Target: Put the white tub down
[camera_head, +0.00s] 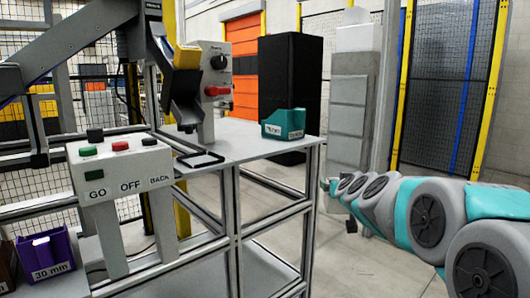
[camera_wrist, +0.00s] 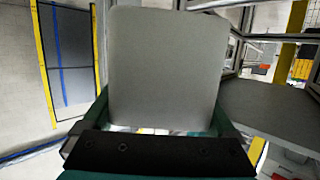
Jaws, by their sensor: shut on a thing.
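The white tub (camera_wrist: 168,66) fills the middle of the wrist view and looks pale grey there, with one flat face toward the camera. My gripper (camera_wrist: 163,108) is shut on it, with a teal finger along each side. In the head view my arm reaches in from the right, and its far teal end shows small beyond the bench's right side. I cannot make out the tub in the head view. What is directly under the tub is hidden.
A grey bench (camera_head: 235,140) bears a teal bin (camera_head: 284,124), a black-framed outline (camera_head: 200,160) and a machine with a red knob (camera_head: 214,90). A button box (camera_head: 120,160) and purple bin (camera_head: 46,258) stand at left. A grey surface (camera_wrist: 270,112) shows right of the tub.

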